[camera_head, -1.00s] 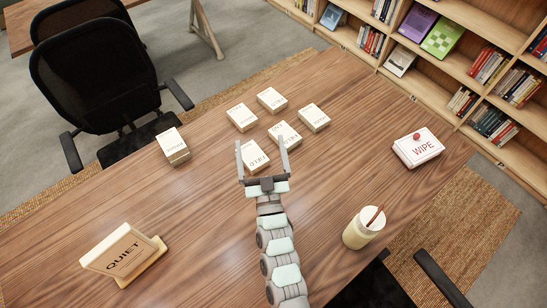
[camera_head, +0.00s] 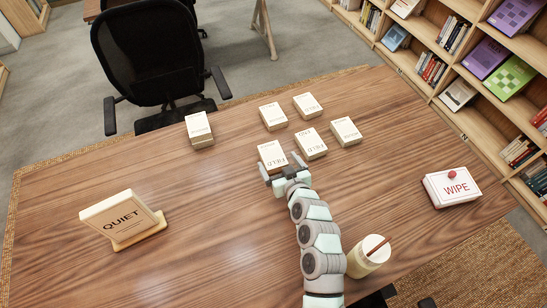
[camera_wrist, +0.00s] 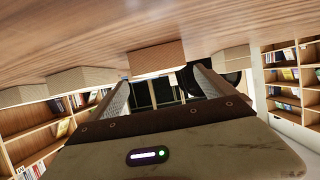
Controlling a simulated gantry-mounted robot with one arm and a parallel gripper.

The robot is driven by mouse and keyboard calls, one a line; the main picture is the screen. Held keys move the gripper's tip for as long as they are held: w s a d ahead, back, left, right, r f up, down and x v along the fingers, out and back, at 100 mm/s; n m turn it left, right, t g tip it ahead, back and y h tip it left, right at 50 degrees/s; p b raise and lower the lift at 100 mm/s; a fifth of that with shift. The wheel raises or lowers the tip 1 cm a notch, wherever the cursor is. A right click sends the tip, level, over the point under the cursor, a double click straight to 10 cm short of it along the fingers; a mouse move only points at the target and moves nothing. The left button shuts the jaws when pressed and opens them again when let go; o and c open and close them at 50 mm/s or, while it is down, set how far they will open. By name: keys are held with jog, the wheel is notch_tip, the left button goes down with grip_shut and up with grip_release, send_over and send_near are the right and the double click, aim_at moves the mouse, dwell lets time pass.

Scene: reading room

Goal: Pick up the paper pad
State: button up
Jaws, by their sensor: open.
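Several small cream pads or stacks with printed labels lie on the table; the labels are too small to read surely, so I cannot tell which is the paper pad. The nearest pad (camera_head: 272,153) lies just beyond my gripper (camera_head: 282,164). Others are a pad to its right (camera_head: 312,146), a far right pad (camera_head: 345,130), two back pads (camera_head: 273,116) (camera_head: 307,104) and a thicker left stack (camera_head: 199,127). In the upside-down wrist view, my gripper (camera_wrist: 163,92) is open and a pad (camera_wrist: 158,58) shows ahead between its fingers. Contact is not visible.
A QUIET sign (camera_head: 122,220) stands at the left. A WIPE box (camera_head: 452,187) lies at the right. A jar with a stick (camera_head: 367,258) stands close beside my arm. A chair (camera_head: 150,60) stands behind.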

aim_at(273, 155)
jog(key=b+x, duration=0.1)
jog(key=x, duration=0.4)
jog(key=shift+w+a+f, duration=0.2)
jog(key=shift+c, duration=0.4)
jog(key=c, duration=1.5)
